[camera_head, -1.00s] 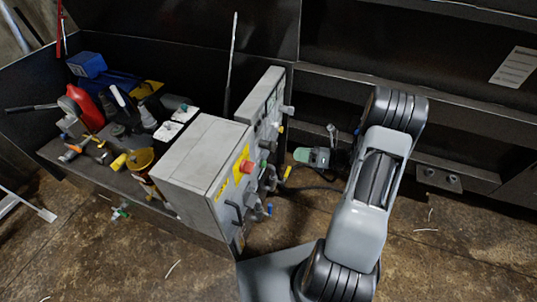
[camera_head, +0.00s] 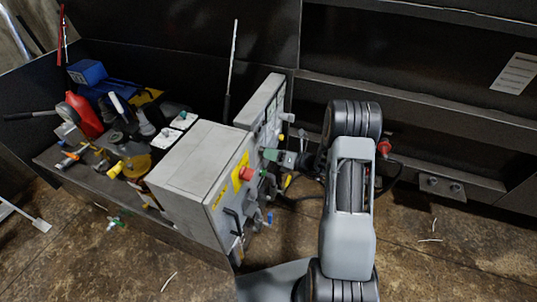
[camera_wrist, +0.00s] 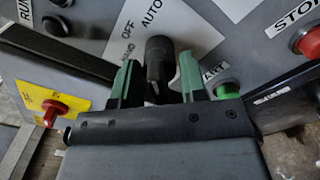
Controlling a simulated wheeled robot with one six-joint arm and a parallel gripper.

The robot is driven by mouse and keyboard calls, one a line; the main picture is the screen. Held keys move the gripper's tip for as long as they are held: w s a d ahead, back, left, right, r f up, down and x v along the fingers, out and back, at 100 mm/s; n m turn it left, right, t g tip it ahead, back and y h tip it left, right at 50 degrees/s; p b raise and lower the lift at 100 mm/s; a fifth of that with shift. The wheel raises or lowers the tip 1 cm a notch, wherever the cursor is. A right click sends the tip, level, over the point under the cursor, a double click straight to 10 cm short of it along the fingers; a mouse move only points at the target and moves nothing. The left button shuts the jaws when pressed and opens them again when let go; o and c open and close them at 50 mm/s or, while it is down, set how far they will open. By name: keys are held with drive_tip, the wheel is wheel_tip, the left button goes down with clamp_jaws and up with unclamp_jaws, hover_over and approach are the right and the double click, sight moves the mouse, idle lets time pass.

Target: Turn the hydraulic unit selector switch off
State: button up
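The black selector switch (camera_wrist: 158,62) stands out from a grey panel in the wrist view, beside the printed words OFF and AUTO. My gripper (camera_wrist: 158,80) is open, with one green-tipped finger on each side of the switch. Gaps show between the switch and both fingers, so I see no grip on it. In the head view, my gripper (camera_head: 271,155) reaches leftwards to the front of the rear grey control box (camera_head: 258,103). The switch itself cannot be made out there.
A green button (camera_wrist: 227,88) is close to the right finger, and a red stop button (camera_wrist: 308,42) is farther right. A red rotary switch (camera_wrist: 52,108) on a yellow plate is at left. The nearer grey box (camera_head: 190,165) stands in front, its red knob (camera_head: 246,170) near my gripper.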

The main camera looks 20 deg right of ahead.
drive_tip(key=shift+w+a, duration=0.35)
drive_tip(key=shift+a, duration=0.1)
drive_tip(key=shift+c, duration=0.2)
drive_tip(key=c, duration=0.5)
drive_tip(key=shift+n, duration=0.3)
drive_tip(key=n+b, duration=0.2)
drive_tip(key=n, duration=0.2)
drive_tip(key=shift+f, duration=0.15)
drive_tip(key=shift+n+b, duration=1.05)
drive_tip(key=shift+n, duration=0.95)
